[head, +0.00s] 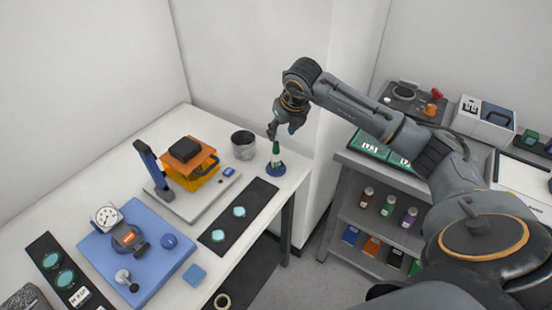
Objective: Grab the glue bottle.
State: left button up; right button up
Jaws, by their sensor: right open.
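A small dark green cone-shaped bottle, which looks like the glue bottle (276,152), stands upright in a round blue base (275,170) near the far right corner of the white table (190,118). My right gripper (281,131) is open and points down just above the bottle's tip. Its fingers look empty. I cannot tell whether they touch the tip. My left gripper is out of view.
A grey cup (243,145) stands just left of the bottle. A black strip (239,211) with teal discs lies in front. An orange-and-yellow device (190,165) and a blue plate (140,270) with a dial gauge fill the left. A grey shelf unit (345,220) holds small bottles at right.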

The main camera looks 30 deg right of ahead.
aim_at(276, 142)
jog(key=p+x, duration=0.1)
jog(key=x, duration=0.1)
jog(key=shift+w+a+f, duration=0.15)
jog(key=shift+w+f, duration=0.1)
jog(key=shift+f, duration=0.1)
jog(key=p+x, duration=0.2)
jog(key=x, duration=0.1)
jog(key=shift+w+a+f, duration=0.1)
jog(key=shift+w+f, duration=0.05)
jog(key=shift+f, duration=0.1)
jog(key=shift+w+f, duration=0.2)
jog(key=shift+f, duration=0.3)
grip_shut()
